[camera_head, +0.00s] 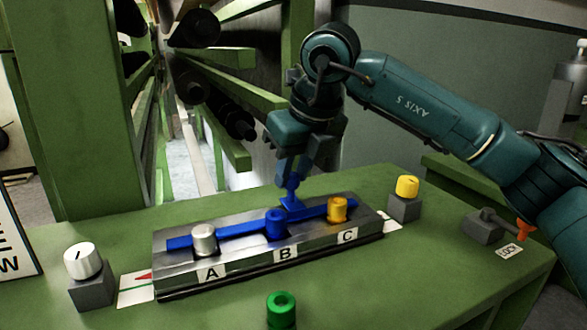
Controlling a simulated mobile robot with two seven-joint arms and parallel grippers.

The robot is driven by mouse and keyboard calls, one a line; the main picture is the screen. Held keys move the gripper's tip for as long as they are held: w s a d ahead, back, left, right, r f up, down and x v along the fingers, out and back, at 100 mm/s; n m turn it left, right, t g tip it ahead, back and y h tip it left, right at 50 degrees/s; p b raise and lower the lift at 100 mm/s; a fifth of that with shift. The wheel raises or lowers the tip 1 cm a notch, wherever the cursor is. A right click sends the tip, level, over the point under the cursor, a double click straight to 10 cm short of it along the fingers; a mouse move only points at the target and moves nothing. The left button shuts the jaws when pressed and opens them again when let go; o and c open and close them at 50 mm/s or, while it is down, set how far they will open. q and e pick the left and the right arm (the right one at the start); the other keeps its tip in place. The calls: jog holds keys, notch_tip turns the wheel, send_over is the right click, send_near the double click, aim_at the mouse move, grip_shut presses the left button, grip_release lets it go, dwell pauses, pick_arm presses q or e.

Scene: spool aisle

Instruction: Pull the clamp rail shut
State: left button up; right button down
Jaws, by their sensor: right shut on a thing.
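The clamp rail (240,229) is a long blue bar lying across the top of a grey metal fixture (178,274) labelled A, B and C. It runs behind a silver cylinder (203,240) at A, a blue one (276,224) at B and an orange one (337,209) at C. Whether it touches them I cannot tell. A blue upright handle (291,200) rises from the rail near B. My right gripper (292,181) comes down from above and is shut on this handle; its fingertips are partly hard to tell from it. My left gripper is out of view.
A white knob (83,260) and a yellow knob (407,187) sit on grey blocks either side of the fixture. A lever with an orange end (523,229) is at right, by a LOCK label. Green racks stand behind.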

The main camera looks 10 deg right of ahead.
jog(key=shift+s+f, duration=0.1)
jog(key=shift+s, duration=0.05)
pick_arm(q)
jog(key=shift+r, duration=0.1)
pick_arm(e)
jog(key=c, duration=1.1)
grip_release()
jog(key=shift+c, duration=0.2)
pick_arm(q)
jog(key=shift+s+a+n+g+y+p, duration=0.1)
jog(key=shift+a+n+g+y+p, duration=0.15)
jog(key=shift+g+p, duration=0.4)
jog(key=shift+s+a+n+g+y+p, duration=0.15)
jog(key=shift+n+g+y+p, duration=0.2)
jog(key=shift+p, duration=0.45)
pick_arm(e)
jog(key=v, duration=1.3)
jog(key=shift+r, duration=0.2)
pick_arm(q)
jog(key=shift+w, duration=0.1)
